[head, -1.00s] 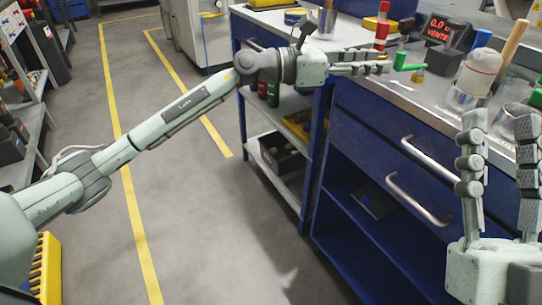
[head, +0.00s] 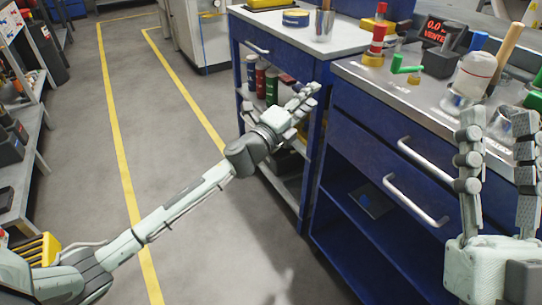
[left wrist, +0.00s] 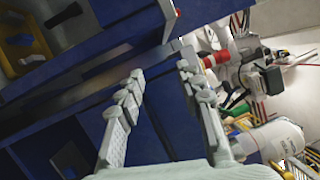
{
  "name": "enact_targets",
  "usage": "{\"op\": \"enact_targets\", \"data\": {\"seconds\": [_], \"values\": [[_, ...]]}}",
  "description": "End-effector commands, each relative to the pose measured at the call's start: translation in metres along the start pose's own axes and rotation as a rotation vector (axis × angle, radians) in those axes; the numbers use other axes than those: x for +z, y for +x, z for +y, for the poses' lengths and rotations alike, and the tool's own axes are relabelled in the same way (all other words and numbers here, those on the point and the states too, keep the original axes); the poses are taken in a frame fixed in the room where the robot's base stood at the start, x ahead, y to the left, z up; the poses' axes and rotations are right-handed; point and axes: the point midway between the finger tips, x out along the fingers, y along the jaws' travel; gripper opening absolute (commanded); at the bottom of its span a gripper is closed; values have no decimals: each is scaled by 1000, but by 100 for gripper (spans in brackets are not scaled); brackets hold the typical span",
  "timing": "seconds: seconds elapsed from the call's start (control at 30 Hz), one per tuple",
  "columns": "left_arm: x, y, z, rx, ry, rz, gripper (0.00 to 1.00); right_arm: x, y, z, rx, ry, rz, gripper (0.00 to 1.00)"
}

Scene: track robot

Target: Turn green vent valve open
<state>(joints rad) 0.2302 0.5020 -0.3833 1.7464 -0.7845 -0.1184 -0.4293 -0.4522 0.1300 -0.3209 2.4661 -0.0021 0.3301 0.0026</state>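The green vent valve has a green handle (head: 407,69) with an upright knob at its left end, above a small brass body (head: 414,79) on the metal bench top. The display behind it (head: 437,29) shows 0.0 and what reads as VENTED. My left gripper (head: 311,91) is open and empty, below bench-top height, left of the blue cabinet and clear of the valve. The left wrist view shows its fingers (left wrist: 160,70) apart with nothing between them; a small green part (left wrist: 236,103) shows beyond. My right gripper (head: 499,117) is open and empty at the right, in front of the bench.
A red valve (head: 376,45) stands just behind the green one. Drawer handles (head: 423,157) jut from the blue cabinet.

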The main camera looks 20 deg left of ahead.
Motion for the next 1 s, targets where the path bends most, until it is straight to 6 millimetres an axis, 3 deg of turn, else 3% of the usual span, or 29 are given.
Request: {"op": "enact_targets", "data": {"seconds": [0.7, 1.0], "values": [[26, -69, 125, 278, -447, -294, 36, -4, 4, 0, 0, 0, 0, 40], [27, -94, 158, 353, -554, -376, 36, -5, 4, 0, 0, 0, 0, 40]]}}
